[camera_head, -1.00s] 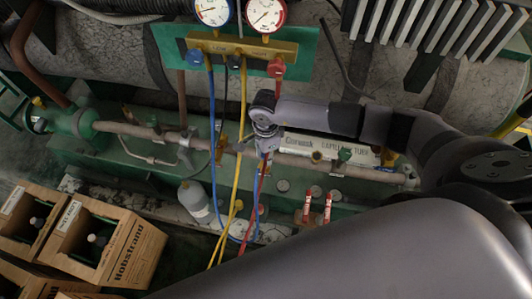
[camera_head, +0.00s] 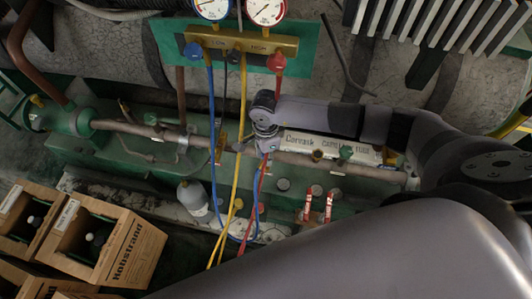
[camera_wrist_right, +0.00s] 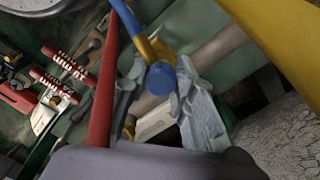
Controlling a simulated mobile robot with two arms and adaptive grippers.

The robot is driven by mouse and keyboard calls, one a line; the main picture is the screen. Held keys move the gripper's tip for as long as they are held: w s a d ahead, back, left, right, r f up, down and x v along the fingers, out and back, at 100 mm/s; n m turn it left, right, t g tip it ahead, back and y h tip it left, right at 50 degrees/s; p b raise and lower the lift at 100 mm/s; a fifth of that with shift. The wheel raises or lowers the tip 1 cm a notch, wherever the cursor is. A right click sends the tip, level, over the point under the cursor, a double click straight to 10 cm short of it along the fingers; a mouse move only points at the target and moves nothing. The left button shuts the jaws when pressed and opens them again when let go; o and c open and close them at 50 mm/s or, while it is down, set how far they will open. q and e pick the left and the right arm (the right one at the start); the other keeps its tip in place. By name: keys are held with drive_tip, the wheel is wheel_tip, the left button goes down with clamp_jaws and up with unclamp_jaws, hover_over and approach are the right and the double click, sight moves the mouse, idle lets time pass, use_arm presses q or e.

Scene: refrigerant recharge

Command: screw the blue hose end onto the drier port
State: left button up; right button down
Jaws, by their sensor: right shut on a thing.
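My right gripper (camera_head: 262,143) is at the middle of the head view, in front of the pipe line. The right wrist view shows its two fingers close around the blue hose end (camera_wrist_right: 161,78), a round blue cap with a brass-yellow part above it. The blue hose (camera_head: 212,130) hangs from the gauge manifold, loops low and rises towards this gripper. My left gripper is not in view.
The gauge manifold (camera_head: 241,43) is above, with a yellow hose (camera_head: 241,120) and a red hose (camera_head: 256,190) hanging near the gripper. A bottle (camera_head: 193,198) and cardboard boxes (camera_head: 130,252) are lower left.

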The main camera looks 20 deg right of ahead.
drive_tip(key=shift+f, duration=0.3)
drive_tip(key=shift+r+m, duration=0.1)
drive_tip(key=shift+m, duration=1.7)
drive_tip(key=shift+m+p, duration=0.5)
drive_tip(key=shift+m, duration=1.3)
